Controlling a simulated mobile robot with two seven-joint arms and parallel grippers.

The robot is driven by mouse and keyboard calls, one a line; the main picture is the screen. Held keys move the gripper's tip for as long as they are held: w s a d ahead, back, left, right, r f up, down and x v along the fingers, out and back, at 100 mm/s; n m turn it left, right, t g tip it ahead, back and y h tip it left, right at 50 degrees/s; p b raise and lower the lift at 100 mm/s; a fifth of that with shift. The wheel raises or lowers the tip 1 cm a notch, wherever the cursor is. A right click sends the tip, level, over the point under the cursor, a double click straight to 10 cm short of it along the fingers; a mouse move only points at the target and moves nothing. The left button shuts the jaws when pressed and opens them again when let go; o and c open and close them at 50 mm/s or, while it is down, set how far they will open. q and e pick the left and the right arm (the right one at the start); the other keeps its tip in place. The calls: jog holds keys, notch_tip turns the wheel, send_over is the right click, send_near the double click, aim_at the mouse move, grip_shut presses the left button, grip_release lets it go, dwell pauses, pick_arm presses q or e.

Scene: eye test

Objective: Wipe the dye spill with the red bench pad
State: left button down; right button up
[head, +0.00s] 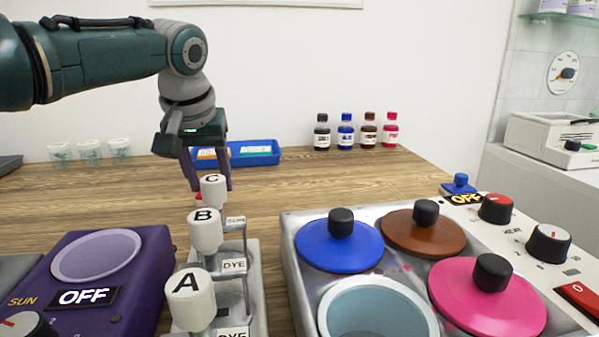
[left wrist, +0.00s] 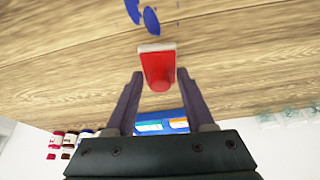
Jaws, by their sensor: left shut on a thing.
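The red bench pad (left wrist: 157,66) is a small red block with a pale edge and a round red grip. My left gripper (left wrist: 158,84) is shut on its grip. In the head view the gripper (head: 208,188) points down behind the dispenser knobs, and only a sliver of red pad (head: 198,196) shows. I cannot tell whether the pad touches the table. The dye spill (left wrist: 151,20) shows as blue blotches on the wood in the left wrist view, just beyond the pad and apart from it. In the head view I cannot see the spill. My right gripper is not in view.
Dye dispensers with knobs A (head: 190,297), B (head: 205,231) and C (head: 213,190) stand in front of the gripper. A blue tray (head: 272,162) lies behind it. A bath unit with coloured lids (head: 291,228) stands right, a purple device (head: 120,290) left. Bottles (head: 346,134) stand at the back.

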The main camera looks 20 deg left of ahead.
pick_arm(q)
jog(key=shift+f+b, duration=0.55)
jog(key=shift+f, duration=0.5)
jog(key=shift+r, duration=0.1)
